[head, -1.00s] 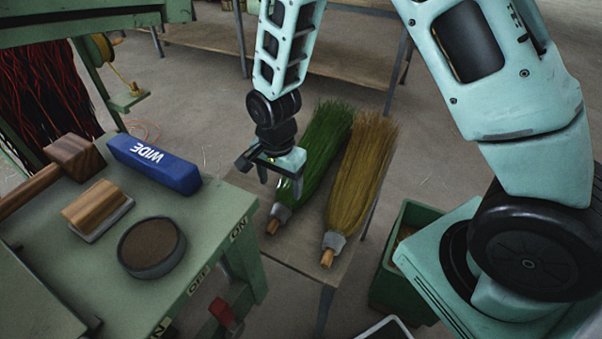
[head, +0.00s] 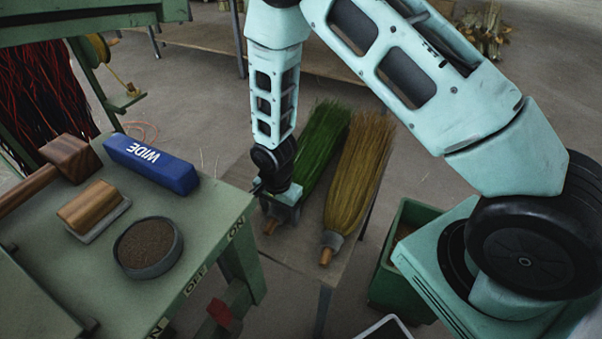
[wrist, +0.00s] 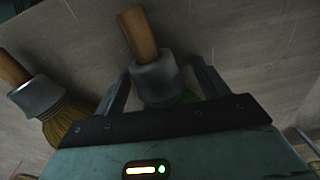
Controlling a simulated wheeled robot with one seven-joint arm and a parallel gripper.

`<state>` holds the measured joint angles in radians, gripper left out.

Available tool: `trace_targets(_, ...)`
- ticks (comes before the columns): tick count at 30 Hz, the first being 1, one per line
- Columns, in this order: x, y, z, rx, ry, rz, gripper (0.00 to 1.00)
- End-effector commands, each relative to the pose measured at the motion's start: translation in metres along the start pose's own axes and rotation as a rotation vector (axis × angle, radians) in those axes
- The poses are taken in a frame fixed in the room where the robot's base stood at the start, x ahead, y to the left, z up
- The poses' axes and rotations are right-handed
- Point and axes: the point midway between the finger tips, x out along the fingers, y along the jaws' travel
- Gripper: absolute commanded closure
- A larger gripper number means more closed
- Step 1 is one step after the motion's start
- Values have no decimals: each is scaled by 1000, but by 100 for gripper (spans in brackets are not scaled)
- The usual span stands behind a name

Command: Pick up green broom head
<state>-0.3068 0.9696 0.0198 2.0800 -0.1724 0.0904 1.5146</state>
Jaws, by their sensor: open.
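The green broom head (head: 323,140) lies on a small low table, its bristles toward the back and its short wooden handle toward the front. My gripper (head: 279,212) is down at its collar end and hides part of it in the head view. In the wrist view the green broom head's grey collar (wrist: 157,79) and wooden handle lie between the two fingers of my gripper (wrist: 162,85). The fingers are open, one on each side of the collar. I cannot tell whether either finger touches it.
A tan broom head (head: 353,185) lies close on the right; it also shows in the wrist view (wrist: 42,102). A green workbench (head: 213,228) with a blue WIDE block (head: 152,163) stands on the left. A green bin (head: 382,262) is at the right.

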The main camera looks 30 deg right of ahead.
Motion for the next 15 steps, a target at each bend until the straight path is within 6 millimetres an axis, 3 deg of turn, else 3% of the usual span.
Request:
trace_targets(4, 0, 0, 0, 0, 0, 0, 27)
trace_targets(10, 0, 0, 0, -1, 0, 0, 82)
trace_targets(15, -1, 0, 0, -1, 1, -1, 84)
